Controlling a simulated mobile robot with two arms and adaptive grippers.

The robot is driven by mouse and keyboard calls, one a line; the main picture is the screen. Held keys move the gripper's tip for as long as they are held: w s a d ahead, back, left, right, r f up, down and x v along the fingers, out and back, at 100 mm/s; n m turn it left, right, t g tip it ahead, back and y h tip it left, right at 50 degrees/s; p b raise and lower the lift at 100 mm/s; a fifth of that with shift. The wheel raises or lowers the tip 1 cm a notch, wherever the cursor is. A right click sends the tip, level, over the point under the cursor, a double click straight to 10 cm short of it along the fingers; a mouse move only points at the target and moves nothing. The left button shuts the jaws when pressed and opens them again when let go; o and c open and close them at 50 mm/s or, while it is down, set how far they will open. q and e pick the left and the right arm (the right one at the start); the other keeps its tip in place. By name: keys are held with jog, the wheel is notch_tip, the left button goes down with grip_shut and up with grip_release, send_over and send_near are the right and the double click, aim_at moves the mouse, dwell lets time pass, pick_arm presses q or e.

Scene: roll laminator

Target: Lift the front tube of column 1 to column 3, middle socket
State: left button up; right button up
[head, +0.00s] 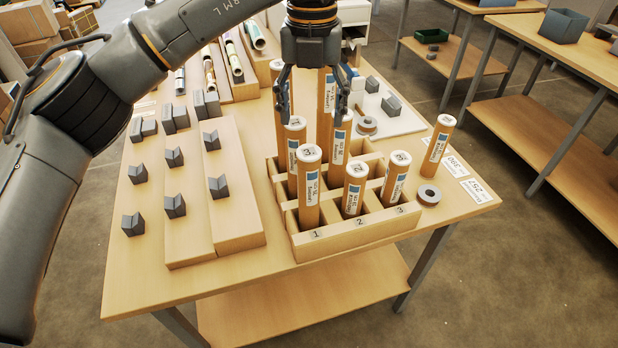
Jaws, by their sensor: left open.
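The wooden rack (345,238) stands on the table with columns labelled 1, 2 and 3 along its front. The front tube of column 1 (309,190) is orange-brown with a white cap and label, upright in its socket. Column 3 has a tube (396,178) at the front; the socket area behind it (376,160) looks empty, though partly hidden. My left gripper (314,108) points down with fingers spread, above the rack and behind the front tube in the picture. It holds nothing that I can see. My right gripper is not in view.
Other tubes stand close by in the rack, including column 2's front tube (354,188) and taller ones (326,110) behind. A lone tube (437,146) and a grey ring (428,195) are right of the rack. Grey V-blocks on boards (235,195) fill the left.

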aim_at(311, 152)
pick_arm(q)
jog(key=shift+f, duration=0.25)
jog(key=f, duration=0.2)
jog(key=s+f+p, duration=0.1)
jog(key=f, duration=0.1)
jog(key=shift+s+p, duration=0.2)
jog(key=shift+p, duration=0.1)
jog(key=f, duration=0.2)
jog(key=shift+w+f+p, duration=0.25)
jog(key=shift+f+p, duration=0.1)
jog(key=shift+f, duration=0.05)
jog(key=shift+w+f, duration=0.15)
jog(key=shift+f, duration=0.4)
jog(key=f+p, duration=0.3)
jog(key=f, duration=0.1)
jog(key=shift+a, duration=0.25)
jog(key=shift+w+f, duration=0.15)
jog(key=shift+f, duration=0.35)
jog(key=shift+r, duration=0.1)
grip_shut()
